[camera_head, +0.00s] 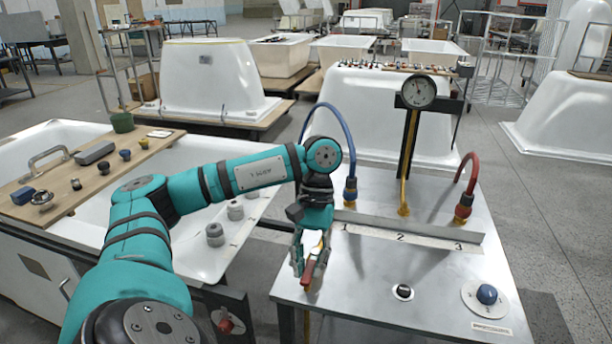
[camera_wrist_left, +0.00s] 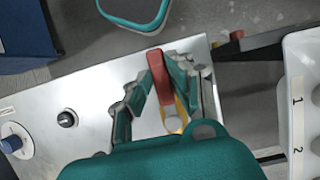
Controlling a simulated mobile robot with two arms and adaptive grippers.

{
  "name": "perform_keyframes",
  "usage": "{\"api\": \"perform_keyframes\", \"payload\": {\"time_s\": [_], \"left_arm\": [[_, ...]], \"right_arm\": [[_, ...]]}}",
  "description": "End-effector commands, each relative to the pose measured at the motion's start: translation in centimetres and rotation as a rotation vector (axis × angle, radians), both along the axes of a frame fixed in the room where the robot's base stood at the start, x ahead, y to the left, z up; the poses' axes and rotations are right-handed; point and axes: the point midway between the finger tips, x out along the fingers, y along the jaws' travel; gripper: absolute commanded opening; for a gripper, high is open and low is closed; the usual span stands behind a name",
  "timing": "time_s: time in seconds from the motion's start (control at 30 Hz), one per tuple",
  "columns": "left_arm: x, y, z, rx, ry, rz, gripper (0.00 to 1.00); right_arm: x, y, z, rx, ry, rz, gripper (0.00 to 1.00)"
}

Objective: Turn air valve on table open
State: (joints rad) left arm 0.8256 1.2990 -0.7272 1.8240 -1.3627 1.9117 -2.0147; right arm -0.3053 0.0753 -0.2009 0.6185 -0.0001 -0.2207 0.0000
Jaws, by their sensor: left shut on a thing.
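The air valve's red handle (camera_head: 306,274) is at the front left corner of the metal table (camera_head: 440,255). It also shows in the left wrist view (camera_wrist_left: 158,78), with a yellow part (camera_wrist_left: 181,108) beside its near end. My left gripper (camera_head: 310,262) points down over this corner, its fingers on both sides of the red handle and shut on it. The wrist view shows the fingers (camera_wrist_left: 163,72) flanking the handle. The valve body is mostly hidden by the fingers. My right gripper is not in view.
A black knob (camera_head: 403,291) and a blue knob (camera_head: 487,294) sit on the table's front right. Behind the numbered strip (camera_head: 410,236) stand a blue hose (camera_head: 349,165), a gauge (camera_head: 418,92) and a red hose (camera_head: 466,180). A wooden board (camera_head: 95,170) with knobs lies left.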

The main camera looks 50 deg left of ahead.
Motion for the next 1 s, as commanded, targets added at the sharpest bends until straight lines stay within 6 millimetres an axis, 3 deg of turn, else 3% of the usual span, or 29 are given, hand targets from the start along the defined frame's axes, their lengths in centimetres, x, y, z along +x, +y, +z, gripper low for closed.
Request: {"api": "perform_keyframes", "payload": {"time_s": [0.53, 0.57, 0.7, 1.0], "left_arm": [[0.65, 0.39, 0.19, 0.001, 0.000, -0.021, 0.00], [0.65, 0.39, 0.19, 0.001, 0.000, -0.021, 0.22], [0.65, 0.38, 0.13, 0.001, 0.001, -0.020, 0.41], [0.69, 0.37, 0.17, 0.002, 0.001, -0.019, 0.42]], "right_arm": [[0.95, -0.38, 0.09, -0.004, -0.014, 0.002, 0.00], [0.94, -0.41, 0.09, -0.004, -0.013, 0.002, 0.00], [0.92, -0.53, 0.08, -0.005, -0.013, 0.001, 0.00], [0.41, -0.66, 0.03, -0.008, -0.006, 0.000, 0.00]]}}
